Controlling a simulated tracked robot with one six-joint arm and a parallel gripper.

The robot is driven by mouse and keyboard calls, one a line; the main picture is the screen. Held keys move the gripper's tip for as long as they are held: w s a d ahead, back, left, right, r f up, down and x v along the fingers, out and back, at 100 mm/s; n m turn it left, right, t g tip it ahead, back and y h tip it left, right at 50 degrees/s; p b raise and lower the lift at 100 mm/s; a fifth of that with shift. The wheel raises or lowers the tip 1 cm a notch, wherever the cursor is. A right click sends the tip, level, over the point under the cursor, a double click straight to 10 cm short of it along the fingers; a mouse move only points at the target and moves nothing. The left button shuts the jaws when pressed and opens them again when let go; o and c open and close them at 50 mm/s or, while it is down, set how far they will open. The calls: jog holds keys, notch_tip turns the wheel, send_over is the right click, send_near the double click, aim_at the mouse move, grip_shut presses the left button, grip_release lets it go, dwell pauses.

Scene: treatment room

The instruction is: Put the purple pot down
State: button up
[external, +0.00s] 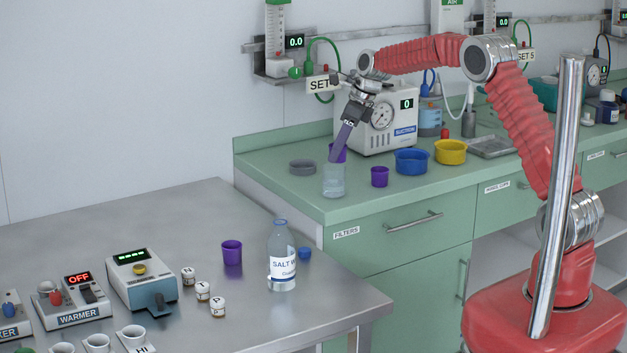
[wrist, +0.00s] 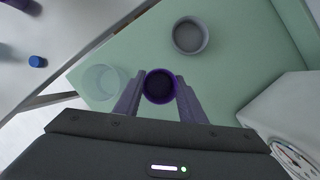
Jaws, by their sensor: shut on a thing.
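My gripper (wrist: 159,92) is shut on a small purple pot (wrist: 159,86), one finger on each side of it. In the external view the held pot (external: 339,153) shows partly, behind my gripper's fingers and above a clear glass beaker. It is over the green counter (external: 350,205); I cannot tell whether its base touches the counter. The pot looks upright, and in the wrist view its dark inside faces the camera. A second purple pot (external: 380,177) stands on the counter to the right, and a third (external: 232,252) stands on the grey table.
A clear beaker (external: 334,180) stands close to the held pot. A grey dish (external: 302,167) is to the left; blue (external: 411,161) and yellow (external: 450,151) dishes are to the right. A white machine with a gauge (external: 376,115) stands behind.

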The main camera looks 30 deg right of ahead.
jog(key=shift+f, duration=0.35)
jog(key=shift+f, duration=0.1)
jog(key=shift+f, duration=2.4)
jog(key=o, duration=1)
jog(key=shift+f, duration=0.1)
jog(key=v, duration=1.2)
